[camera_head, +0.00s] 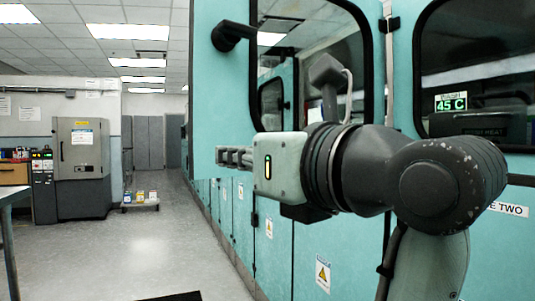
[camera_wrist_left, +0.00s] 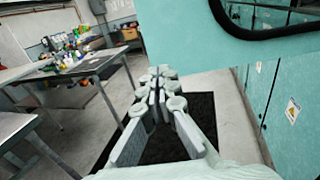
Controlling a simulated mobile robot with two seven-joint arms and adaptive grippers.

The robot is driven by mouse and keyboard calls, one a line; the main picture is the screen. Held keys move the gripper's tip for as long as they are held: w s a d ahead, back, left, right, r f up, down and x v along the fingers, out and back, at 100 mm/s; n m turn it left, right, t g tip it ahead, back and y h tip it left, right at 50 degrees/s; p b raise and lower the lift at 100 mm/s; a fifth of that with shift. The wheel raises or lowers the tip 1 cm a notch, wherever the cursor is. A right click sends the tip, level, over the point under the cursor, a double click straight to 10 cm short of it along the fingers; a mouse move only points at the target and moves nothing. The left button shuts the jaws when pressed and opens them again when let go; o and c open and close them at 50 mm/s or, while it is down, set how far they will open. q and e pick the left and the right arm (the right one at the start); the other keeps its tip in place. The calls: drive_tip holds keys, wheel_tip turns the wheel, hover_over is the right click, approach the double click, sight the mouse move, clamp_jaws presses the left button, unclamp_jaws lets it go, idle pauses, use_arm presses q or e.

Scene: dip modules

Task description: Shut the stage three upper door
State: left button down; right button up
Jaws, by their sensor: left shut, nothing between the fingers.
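A teal upper door (camera_head: 222,95) with a dark-framed window and a black handle (camera_head: 232,35) stands swung out from the machine row. No stage label shows on it. In the left wrist view its lower part (camera_wrist_left: 195,25) hangs over the floor. My left gripper (camera_head: 235,157) is shut and empty, in front of the door's lower part in the head view. Its closed fingers also show in the left wrist view (camera_wrist_left: 160,85), with the door panel above and to the right. I cannot tell whether they touch the door. My right gripper is not in view.
The "TWO" label (camera_head: 510,209) and a 45 C display (camera_head: 451,102) are on the unit to the right. Teal lower doors (camera_head: 310,255) line the aisle. A dark mat (camera_wrist_left: 190,115) lies below; cluttered tables (camera_wrist_left: 85,68) stand left. The aisle floor (camera_head: 165,245) is mostly clear.

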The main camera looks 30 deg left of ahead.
sight(204, 152)
use_arm(q)
drive_tip(key=shift+x, duration=2.65)
